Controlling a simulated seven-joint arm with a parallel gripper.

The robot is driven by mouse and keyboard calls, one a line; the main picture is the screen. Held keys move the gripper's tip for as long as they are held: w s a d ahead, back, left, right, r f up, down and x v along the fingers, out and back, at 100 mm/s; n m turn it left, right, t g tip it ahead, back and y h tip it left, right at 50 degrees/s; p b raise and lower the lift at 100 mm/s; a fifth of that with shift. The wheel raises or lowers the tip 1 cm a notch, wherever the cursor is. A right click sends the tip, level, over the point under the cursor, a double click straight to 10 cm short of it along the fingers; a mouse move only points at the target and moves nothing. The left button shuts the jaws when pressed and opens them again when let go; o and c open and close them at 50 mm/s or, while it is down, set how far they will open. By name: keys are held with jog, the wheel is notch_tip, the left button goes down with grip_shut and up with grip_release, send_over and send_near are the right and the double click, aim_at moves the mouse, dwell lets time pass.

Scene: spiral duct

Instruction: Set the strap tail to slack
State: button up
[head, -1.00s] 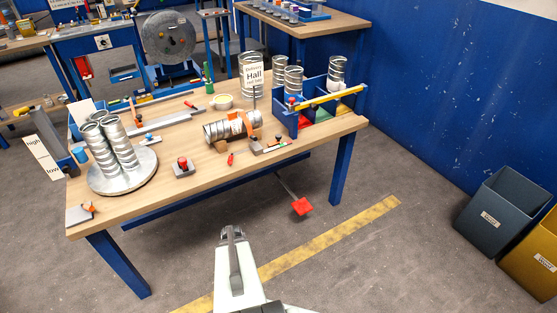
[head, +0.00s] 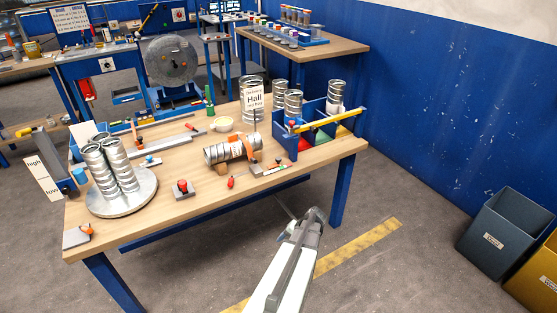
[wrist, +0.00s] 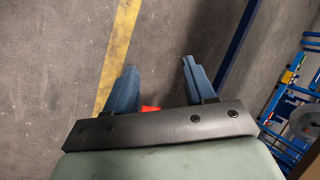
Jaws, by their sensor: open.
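The spiral duct (head: 222,153) lies on its side on wooden blocks near the front middle of the table. An orange strap (head: 250,148) goes around its right part. A small grey fitting (head: 256,170) sits at the strap's lower end; I cannot make out the strap tail or how tight it is. My gripper (head: 314,214) is in front of the table, below and right of the duct, apart from the strap. In the wrist view my gripper (wrist: 158,78) has its two blue fingers spread, with nothing held between them and floor beyond.
A blue divided bin (head: 290,145) with a yellow bar stands right of the duct. Upright ducts (head: 110,165) stand on a round plate at left. A red-knobbed block (head: 182,189) sits near the front edge. A red piece (wrist: 150,109) shows low behind my fingers.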

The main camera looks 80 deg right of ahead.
jog(key=s+d+r+t+h, duration=0.2)
jog(key=s+d+r, duration=0.15)
jog(key=d, duration=0.35)
jog(key=n+t+h, duration=0.7)
jog(key=n+t, duration=0.1)
jog(key=n, duration=0.6)
send_near(279, 158)
jog(key=x, duration=1)
jog(key=shift+w+a, duration=0.15)
grip_shut()
